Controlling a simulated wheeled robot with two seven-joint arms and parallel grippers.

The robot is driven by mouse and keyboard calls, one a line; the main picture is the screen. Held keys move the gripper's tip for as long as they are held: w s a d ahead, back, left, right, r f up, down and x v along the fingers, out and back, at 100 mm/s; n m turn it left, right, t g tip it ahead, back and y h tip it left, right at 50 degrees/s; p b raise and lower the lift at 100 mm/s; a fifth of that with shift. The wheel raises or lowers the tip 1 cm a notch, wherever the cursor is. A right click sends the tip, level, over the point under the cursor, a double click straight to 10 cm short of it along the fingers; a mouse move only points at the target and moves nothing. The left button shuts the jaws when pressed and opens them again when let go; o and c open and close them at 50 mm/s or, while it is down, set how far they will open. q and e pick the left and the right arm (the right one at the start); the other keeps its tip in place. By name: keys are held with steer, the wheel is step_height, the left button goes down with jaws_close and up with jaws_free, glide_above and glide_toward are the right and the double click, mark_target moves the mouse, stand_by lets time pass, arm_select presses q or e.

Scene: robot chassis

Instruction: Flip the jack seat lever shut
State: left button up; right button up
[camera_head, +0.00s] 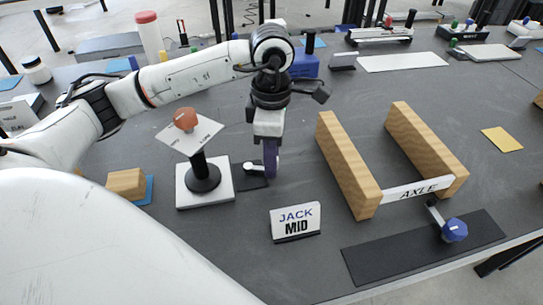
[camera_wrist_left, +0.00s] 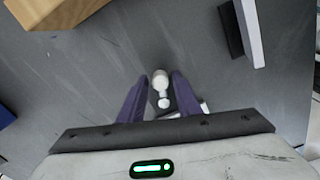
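The jack (camera_head: 203,178) has a white square base, a black post and a tilted white plate with an orange knob (camera_head: 186,118) on top. A small lever (camera_head: 249,166) with a pale rounded end shows beside the base on a dark pad; I take it to be the jack seat lever. My left gripper (camera_head: 271,168) points down just right of it. In the left wrist view the pale lever (camera_wrist_left: 161,82) shows between the two purple fingers (camera_wrist_left: 160,88), which are apart with gaps beside it. Contact cannot be told. My right gripper is out of view.
A "JACK MID" sign (camera_head: 296,222) stands in front of the gripper. Two wooden blocks (camera_head: 348,165) with an "AXLE" label (camera_head: 417,190) and a blue knob (camera_head: 454,230) over a black mat stand right. A small wooden block (camera_head: 126,184) lies left.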

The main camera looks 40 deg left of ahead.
arm_select(q)
steer(key=shift+o, duration=0.3)
step_height(320, 180, up, 10)
steer(key=shift+r+p, duration=0.15)
steer(key=shift+p, duration=0.25)
stand_by(0.5)
